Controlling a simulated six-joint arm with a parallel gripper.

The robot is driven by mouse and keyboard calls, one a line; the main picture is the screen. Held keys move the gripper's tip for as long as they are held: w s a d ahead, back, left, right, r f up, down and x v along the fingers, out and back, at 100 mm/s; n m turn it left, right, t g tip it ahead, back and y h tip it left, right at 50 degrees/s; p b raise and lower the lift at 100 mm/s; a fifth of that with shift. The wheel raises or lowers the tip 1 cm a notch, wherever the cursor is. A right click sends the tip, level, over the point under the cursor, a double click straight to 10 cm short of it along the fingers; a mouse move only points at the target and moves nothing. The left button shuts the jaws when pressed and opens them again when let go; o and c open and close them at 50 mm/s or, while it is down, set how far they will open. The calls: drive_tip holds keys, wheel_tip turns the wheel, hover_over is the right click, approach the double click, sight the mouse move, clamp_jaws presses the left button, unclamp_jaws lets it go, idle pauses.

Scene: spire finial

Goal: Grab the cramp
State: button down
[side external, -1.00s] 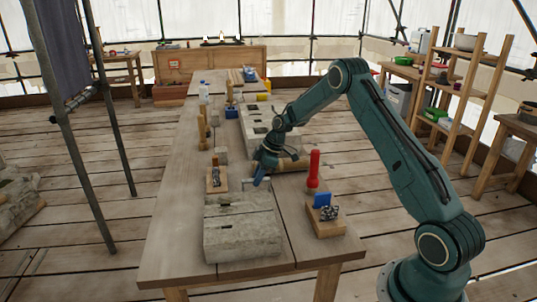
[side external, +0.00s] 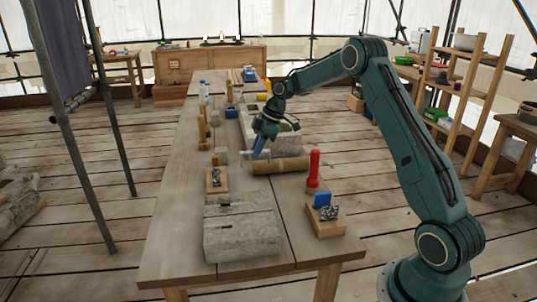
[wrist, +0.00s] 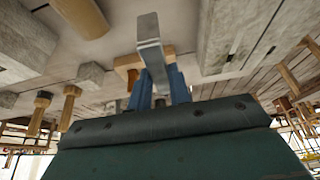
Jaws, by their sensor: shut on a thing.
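The cramp (wrist: 150,45) is a grey metal bar with a bent end. In the wrist view it sticks out from between the blue fingers of my gripper (wrist: 160,85), which are shut on it. In the side view my gripper (side external: 258,150) hangs above the table, near a tan wooden roller (side external: 278,166). The cramp is too small there to make out clearly against the fingers.
A slotted stone block (side external: 240,232) lies at the table's near end, with another pale stone block (side external: 284,126) farther back. A red upright tool (side external: 314,168), a wooden block with blue and metal pieces (side external: 326,225) and a small wooden stand (side external: 217,180) are nearby.

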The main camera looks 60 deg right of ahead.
wheel_tip(320, 180, up, 9)
drive_tip(key=shift+r, duration=0.15)
